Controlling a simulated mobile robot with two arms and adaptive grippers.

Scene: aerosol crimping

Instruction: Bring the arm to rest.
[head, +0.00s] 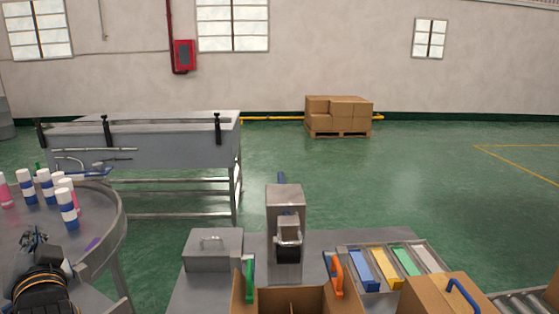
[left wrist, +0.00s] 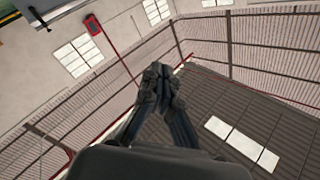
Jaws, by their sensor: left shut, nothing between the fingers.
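My left gripper (head: 36,242) is at the lower left of the head view, in front of the round metal table (head: 115,225). Its wrist view shows the two fingers (left wrist: 159,82) meeting at the tips with nothing between them. That view looks up at the wall and roof. My right gripper is not in view.
Several white-capped aerosol cans (head: 66,208) stand on the round table, behind my left gripper. A grey workbench (head: 338,240) at the front carries a crimping machine (head: 286,215), a metal box (head: 213,250), coloured bins (head: 383,268) and cardboard boxes. Open green floor lies beyond.

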